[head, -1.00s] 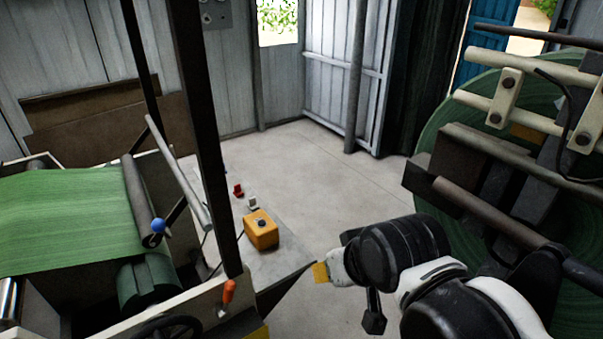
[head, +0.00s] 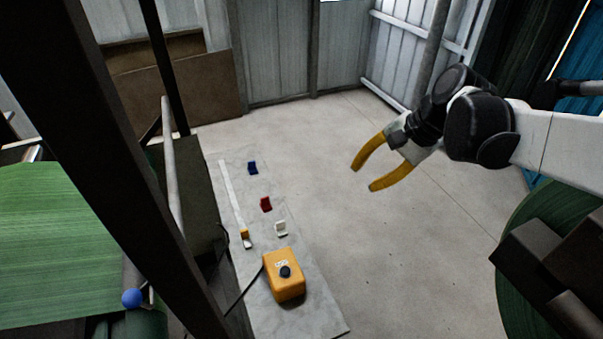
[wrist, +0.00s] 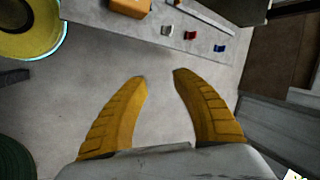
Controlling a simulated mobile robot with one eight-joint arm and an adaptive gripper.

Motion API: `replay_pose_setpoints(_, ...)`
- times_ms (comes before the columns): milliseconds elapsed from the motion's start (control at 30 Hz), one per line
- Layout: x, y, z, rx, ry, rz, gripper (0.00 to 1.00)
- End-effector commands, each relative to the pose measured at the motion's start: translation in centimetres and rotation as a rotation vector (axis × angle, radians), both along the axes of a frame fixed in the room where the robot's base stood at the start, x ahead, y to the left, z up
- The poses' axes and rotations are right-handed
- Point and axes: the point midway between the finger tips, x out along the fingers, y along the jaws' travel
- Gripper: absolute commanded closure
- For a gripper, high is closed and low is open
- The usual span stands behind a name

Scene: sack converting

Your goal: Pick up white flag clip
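The white flag clip (head: 281,229) stands on a grey bench top (head: 310,308), between the red clip (head: 266,204) and the yellow box in the head view. In the wrist view the white flag clip (wrist: 167,30) is beyond my fingertips, up and slightly right of the middle. My gripper (head: 361,178) has yellow fingers, spread apart with nothing between them. It hangs in the air to the right of the bench, well apart from the clip. In the wrist view my gripper (wrist: 159,76) is also open and empty.
A yellow box with a black knob (head: 285,275) stands close to the white clip. A blue clip (head: 253,168) is farther back. A pale strip (head: 232,202) lies along the bench's left. A dark post (head: 130,170) rises at left. Floor right of the bench is clear.

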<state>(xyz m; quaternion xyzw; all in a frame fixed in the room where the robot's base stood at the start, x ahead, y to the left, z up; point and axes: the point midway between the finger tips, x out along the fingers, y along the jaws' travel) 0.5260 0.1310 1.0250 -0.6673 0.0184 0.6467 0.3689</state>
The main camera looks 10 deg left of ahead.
Motion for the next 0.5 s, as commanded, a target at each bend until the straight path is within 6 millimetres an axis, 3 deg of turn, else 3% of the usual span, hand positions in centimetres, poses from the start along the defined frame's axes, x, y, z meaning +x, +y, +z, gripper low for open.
replay_pose_setpoints(33, 1.9, 1.2, -0.6, 0.045, 0.057, -0.019, 0.68)
replay_pose_setpoints(200, 6.2, 5.2, -3.5, 0.190, 0.272, -0.079, 0.68)
replay_pose_setpoints(367, 9.2, 8.5, -7.5, 0.299, 0.483, -0.111, 0.68)
replay_pose_setpoints(500, 10.5, 10.8, -11.9, 0.369, 0.670, -0.121, 0.68)
